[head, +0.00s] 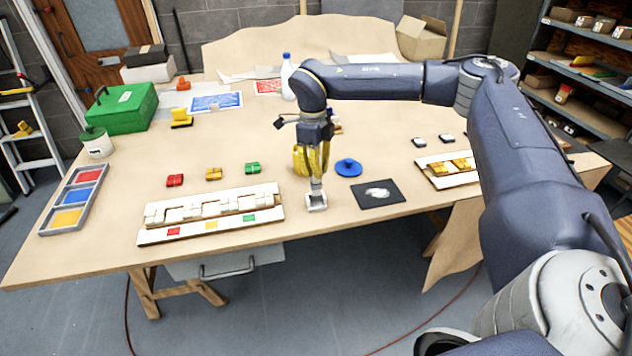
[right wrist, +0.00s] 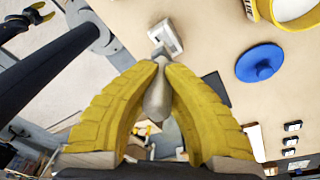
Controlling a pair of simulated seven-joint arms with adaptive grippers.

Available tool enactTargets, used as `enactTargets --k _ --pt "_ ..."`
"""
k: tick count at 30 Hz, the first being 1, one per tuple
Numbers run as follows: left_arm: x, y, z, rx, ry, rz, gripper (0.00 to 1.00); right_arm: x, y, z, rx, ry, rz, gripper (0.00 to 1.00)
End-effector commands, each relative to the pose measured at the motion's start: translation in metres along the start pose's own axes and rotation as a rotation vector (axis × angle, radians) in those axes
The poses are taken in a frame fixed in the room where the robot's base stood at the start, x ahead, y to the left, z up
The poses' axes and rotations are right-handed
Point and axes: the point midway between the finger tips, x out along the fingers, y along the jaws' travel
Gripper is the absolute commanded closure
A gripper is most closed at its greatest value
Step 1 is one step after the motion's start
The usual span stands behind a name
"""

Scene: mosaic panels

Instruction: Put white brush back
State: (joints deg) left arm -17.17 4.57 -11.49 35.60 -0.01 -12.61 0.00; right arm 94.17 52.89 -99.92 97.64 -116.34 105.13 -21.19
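The white brush (head: 317,200) hangs upright below my right gripper (head: 314,172), its broad pale head down near the table's front edge. Whether its head touches the table I cannot tell. In the right wrist view my yellow fingers (right wrist: 160,66) are shut around the brush's pale grey handle (right wrist: 157,100), and its head (right wrist: 166,37) shows beyond the fingertips. A black mat (head: 365,203) with a white smear lies just right of the brush.
A blue lid-like disc (head: 348,168) lies behind the mat. Mosaic panels (head: 210,224) lie at the left, with red, orange and green tiles (head: 253,168) behind them. A paint tray (head: 75,199) and a green box (head: 125,107) stand at far left. A white bottle (head: 287,80) stands behind my gripper.

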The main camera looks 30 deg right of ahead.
Motion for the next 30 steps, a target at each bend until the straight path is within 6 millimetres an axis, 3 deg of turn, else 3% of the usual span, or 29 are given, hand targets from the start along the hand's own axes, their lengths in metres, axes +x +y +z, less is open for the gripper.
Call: enactTargets --k 5,14,27,28,30 --pt "0.000 0.000 0.000 0.000 0.000 0.000 0.56 0.008 -0.001 0.001 -0.001 0.001 0.000 1.00" --pt "0.000 0.000 0.000 -0.001 -0.001 0.000 0.56 0.041 -0.003 0.003 0.000 0.001 0.000 1.00" --pt "0.000 0.000 0.001 -0.001 -0.001 0.000 0.56 0.046 -0.003 0.004 -0.001 0.000 0.000 1.00" --pt "0.000 0.000 0.001 -0.001 -0.001 0.000 0.56 0.046 -0.003 0.004 -0.001 0.000 0.000 0.91" --pt "0.000 0.000 0.001 -0.001 -0.002 0.000 0.56 0.046 -0.003 0.004 -0.001 0.000 0.000 0.83"
